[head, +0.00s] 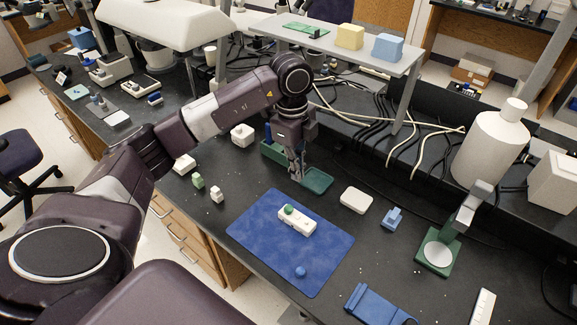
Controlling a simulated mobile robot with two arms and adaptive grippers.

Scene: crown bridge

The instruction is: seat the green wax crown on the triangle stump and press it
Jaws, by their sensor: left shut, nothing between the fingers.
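The green wax crown (288,210) is a small round green piece at the left end of a white block (297,222) on the blue mat (262,228). It sits on top of the block and hides the stump under it, so I cannot tell that stump's shape or how deep the crown sits. My left gripper (297,176) is shut and empty, pointing down above the near edge of a dark green tray (319,182), behind the white block and apart from the crown. My right gripper is not in view.
A small blue piece (300,271) lies on the mat's near part. A white dish (356,200), a blue clamp-like item (392,219) and a green-based stand (436,258) are to the right. Small white and pale green blocks (198,180) stand left. A raised shelf (335,45) spans the back.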

